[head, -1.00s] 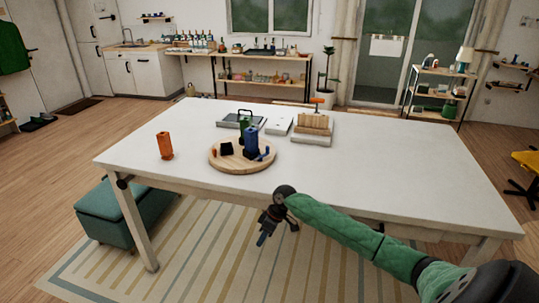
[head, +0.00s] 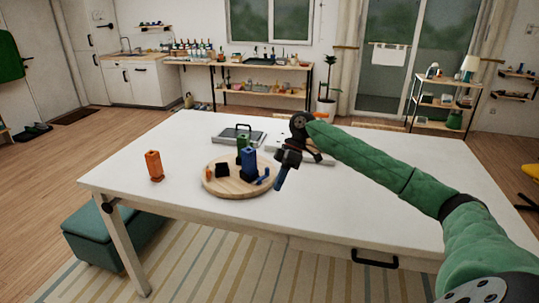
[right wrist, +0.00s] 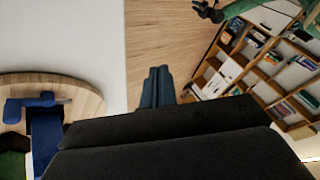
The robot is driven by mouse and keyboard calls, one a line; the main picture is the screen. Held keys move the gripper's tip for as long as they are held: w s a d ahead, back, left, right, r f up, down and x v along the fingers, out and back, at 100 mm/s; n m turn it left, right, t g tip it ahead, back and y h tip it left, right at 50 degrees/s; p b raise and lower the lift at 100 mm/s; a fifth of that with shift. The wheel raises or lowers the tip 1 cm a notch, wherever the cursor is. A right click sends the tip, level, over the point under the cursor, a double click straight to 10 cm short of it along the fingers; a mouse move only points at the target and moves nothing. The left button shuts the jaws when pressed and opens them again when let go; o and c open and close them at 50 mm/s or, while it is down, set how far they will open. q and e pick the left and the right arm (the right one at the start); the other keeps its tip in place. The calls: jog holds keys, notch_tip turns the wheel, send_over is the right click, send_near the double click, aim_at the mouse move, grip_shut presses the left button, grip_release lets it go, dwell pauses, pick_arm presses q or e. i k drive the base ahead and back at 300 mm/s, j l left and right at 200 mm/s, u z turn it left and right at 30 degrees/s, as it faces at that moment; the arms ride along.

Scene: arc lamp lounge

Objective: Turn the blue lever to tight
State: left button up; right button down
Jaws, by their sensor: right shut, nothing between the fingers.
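A round wooden board (head: 215,188) on the table holds a tall blue piece (head: 249,160), with a small blue lever (head: 263,177) low at its right side. In the right wrist view the blue piece (right wrist: 45,135) is at the left, and a smaller blue part (right wrist: 13,110) beside it may be the lever. My right gripper (head: 280,184) is shut and empty, apart from the board and to the right of the lever. Its closed fingers (right wrist: 157,88) show in the wrist view. A dark end on a green arm there, likely my left gripper (right wrist: 208,12), is too small to read.
A green piece (head: 242,142) and a black block (head: 222,171) also stand on the board. An orange piece (head: 154,166) stands to the left on the white table (head: 340,215). A grey tray (head: 228,136) lies behind. The table's front right is clear.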

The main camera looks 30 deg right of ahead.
aim_at(258, 181)
jog(key=i+l, duration=0.9)
